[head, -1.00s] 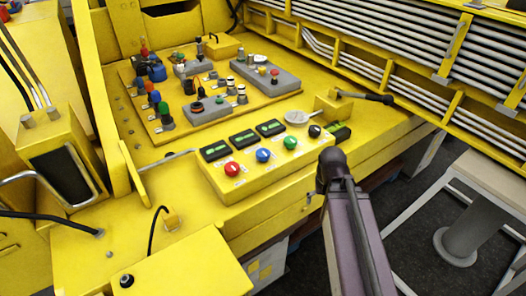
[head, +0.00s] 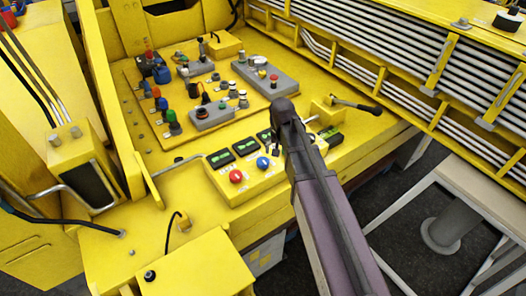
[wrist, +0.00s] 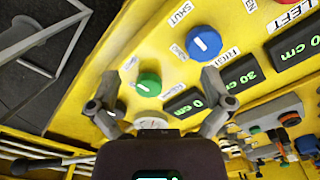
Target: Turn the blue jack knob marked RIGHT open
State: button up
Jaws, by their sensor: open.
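The blue knob (wrist: 203,43) is round with a white line across its face. It sits at the upper middle of the wrist view, between labels that read SHUT and RIGHT; a label beside its lower left is hard to read. In the head view the blue knob (head: 263,162) is on the yellow panel, just below my gripper (head: 274,146). In the wrist view my gripper (wrist: 160,90) is open and empty. Its fingers stand apart on either side of the green knob (wrist: 148,84); the blue knob is beyond the right fingertip. Contact cannot be told.
A red knob (head: 236,176) is left of the blue one. Displays, one reading 30 cm (wrist: 240,72), line the panel beside the knobs. My arm hides the panel's right part in the head view. Several switches stand on the plate behind; a black-handled lever (head: 357,106) is at right.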

notch_tip(320, 180, up, 6)
jog(key=f+p, duration=0.1)
jog(key=p, duration=0.3)
send_over(263, 161)
jog(key=shift+w+a+r, duration=0.1)
jog(key=shift+w+r, duration=0.05)
jog(key=shift+r, duration=0.05)
jog(key=shift+f, duration=0.15)
notch_tip(263, 161, down, 14)
jog(key=b, duration=1.3)
jog(key=shift+r+b, duration=0.25)
jog(key=shift+b, duration=0.1)
jog(key=c, duration=1.1)
